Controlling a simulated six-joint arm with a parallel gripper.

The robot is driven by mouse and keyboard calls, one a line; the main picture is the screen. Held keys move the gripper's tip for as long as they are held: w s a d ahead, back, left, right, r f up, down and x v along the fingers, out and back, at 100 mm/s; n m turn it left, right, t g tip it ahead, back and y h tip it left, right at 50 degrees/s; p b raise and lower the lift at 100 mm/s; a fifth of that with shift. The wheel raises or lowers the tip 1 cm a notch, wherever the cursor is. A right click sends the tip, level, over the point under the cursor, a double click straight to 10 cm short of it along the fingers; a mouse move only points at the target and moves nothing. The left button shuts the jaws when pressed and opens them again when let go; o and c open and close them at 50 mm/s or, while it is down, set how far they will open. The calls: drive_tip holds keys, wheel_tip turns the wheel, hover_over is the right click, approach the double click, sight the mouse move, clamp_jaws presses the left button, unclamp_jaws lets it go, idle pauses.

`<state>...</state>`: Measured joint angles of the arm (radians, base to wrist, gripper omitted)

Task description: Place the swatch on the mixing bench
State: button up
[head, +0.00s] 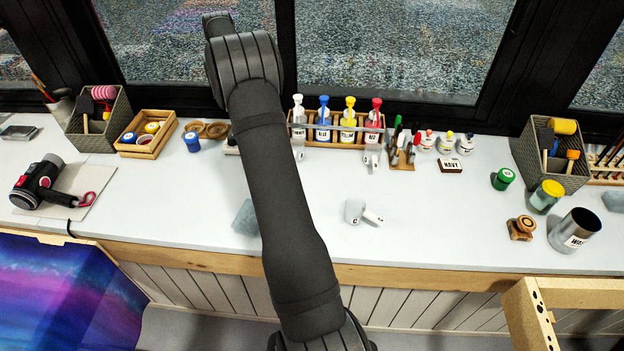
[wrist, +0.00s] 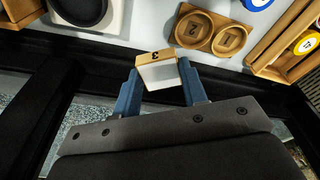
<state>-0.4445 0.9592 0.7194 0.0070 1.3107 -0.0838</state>
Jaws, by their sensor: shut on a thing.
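My gripper (wrist: 158,84) shows in the wrist view with two blue fingers shut on a small block with a pale face and a wooden edge bearing a dark mark, which looks like the swatch (wrist: 158,72). The white bench (head: 430,220) runs along the window in the head view, and its top also shows in the wrist view (wrist: 150,30). In the wrist view the block is near the bench's window-side edge; its height above the bench is unclear. My arm hides the gripper and the block in the head view.
A wooden rack of colored bottles (head: 335,140), a wooden tray (head: 146,135) and round wooden dishes (head: 216,130) line the back. A metal cup (head: 574,231) and a white jug-like piece (head: 355,210) stand nearer the front. The bench's front right-centre is clear.

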sight(178, 148)
drive_tip(key=s+a+f+n, duration=0.1)
drive_tip(key=s+a+n, duration=0.1)
drive_tip(key=s+a, duration=0.5)
drive_tip(key=s+a+f+n, duration=0.1)
drive_tip(key=s+a, duration=0.2)
drive_tip(key=a, duration=0.8)
drive_tip(key=f, duration=1)
drive_tip(key=shift+w+d+f, duration=0.15)
drive_tip(key=shift+w, duration=0.05)
drive_tip(key=shift+f, duration=0.15)
drive_tip(key=o, duration=1)
drive_tip(key=shift+c, duration=0.2)
wheel_tip(178, 148, up, 12)
drive_tip(key=s+d, duration=0.1)
drive_tip(key=shift+s, duration=0.15)
drive_tip(key=shift+d, duration=0.1)
